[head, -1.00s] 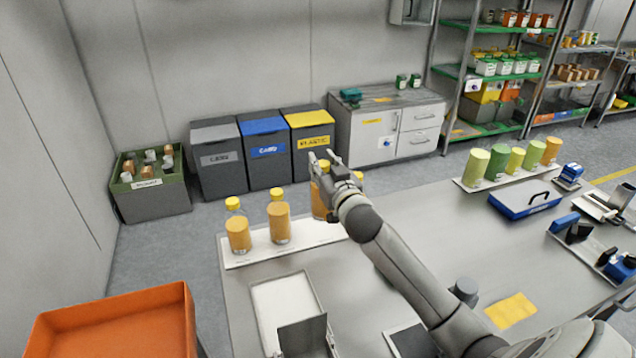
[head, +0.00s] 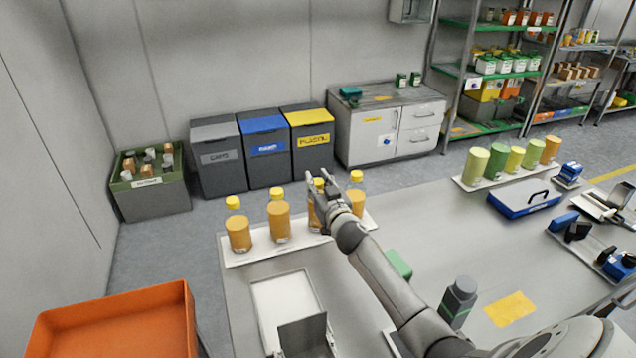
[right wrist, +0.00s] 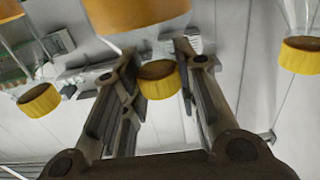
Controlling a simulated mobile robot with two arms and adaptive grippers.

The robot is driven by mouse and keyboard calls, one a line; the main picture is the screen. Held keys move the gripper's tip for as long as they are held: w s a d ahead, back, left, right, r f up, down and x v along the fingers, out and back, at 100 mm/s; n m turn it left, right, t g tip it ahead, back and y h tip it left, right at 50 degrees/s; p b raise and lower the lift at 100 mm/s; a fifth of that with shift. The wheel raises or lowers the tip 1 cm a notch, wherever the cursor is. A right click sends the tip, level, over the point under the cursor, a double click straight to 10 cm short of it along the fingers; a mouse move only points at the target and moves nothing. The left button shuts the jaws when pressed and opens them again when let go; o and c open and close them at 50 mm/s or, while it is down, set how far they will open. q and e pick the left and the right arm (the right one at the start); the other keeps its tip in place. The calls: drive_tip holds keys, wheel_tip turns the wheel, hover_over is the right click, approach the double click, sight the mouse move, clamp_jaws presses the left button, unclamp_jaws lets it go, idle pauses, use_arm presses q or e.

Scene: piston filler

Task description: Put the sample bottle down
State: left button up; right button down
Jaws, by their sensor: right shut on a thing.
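The sample bottle (head: 315,213), with orange contents and a yellow cap, is third from the left in a row of similar bottles on a white strip (head: 252,257). My right gripper (head: 322,181) is shut on it near the cap and hides part of it. In the right wrist view its yellow cap (right wrist: 157,80) sits between the fingers, with the orange body (right wrist: 135,12) at the top edge. The bottle looks upright; I cannot tell whether its base touches the strip. My left gripper is not in view.
Other bottles stand close by: two to the left (head: 279,222), (head: 238,232), and one just right (head: 356,200).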

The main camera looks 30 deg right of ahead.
drive_tip(key=c, duration=1.1)
unclamp_jaws()
drive_tip(key=shift+f, duration=0.1)
drive_tip(key=shift+b+v, duration=0.7)
drive_tip(key=shift+v, duration=5.4)
